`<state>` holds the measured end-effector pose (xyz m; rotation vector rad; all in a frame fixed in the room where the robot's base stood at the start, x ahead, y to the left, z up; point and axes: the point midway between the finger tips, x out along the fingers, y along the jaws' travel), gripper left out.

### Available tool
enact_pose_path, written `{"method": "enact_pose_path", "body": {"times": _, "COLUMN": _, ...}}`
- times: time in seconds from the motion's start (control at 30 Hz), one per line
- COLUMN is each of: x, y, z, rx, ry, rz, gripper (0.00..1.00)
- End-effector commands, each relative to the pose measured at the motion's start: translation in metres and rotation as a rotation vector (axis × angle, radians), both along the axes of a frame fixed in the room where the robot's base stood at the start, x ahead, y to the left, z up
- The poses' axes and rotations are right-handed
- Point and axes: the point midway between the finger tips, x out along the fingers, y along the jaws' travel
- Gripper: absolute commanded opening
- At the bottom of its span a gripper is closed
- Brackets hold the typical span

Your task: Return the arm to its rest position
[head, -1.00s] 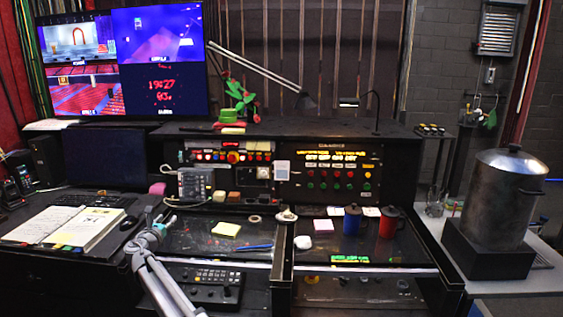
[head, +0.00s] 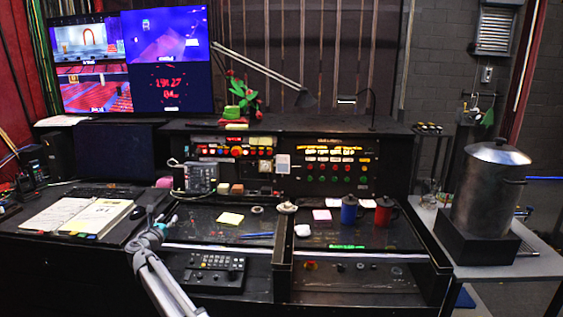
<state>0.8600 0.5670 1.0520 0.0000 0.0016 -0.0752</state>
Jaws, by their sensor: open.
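My arm reaches up from the bottom of the head view, left of centre, and ends in my gripper (head: 160,222). The gripper is small in the picture and hangs over the left part of the desk, between the open notebook and the dark glossy desktop. Its fingers are open and I see nothing held in them. The cue panel (head: 325,168) with rows of lit buttons stands at the back of the desk, well beyond the gripper and not touched by it.
An open notebook (head: 72,216) lies left of the gripper. A yellow note pad (head: 230,218), a blue mug (head: 349,210) and a red mug (head: 383,211) are to its right. A black control box (head: 212,268) sits low beside the arm. A metal urn (head: 488,190) stands far right.

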Motion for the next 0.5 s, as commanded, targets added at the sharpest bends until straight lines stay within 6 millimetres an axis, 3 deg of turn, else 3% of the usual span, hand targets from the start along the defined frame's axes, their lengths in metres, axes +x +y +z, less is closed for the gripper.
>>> {"method": "enact_pose_path", "body": {"times": 0.17, "x": 0.001, "y": -0.004, "z": 0.0, "rx": 0.004, "ry": 0.002, "rz": -0.005, "gripper": 0.54}}
{"method": "enact_pose_path", "body": {"times": 0.5, "x": 0.006, "y": -0.05, "z": -0.01, "rx": 0.124, "ry": 0.041, "rz": -0.075, "gripper": 0.54}}
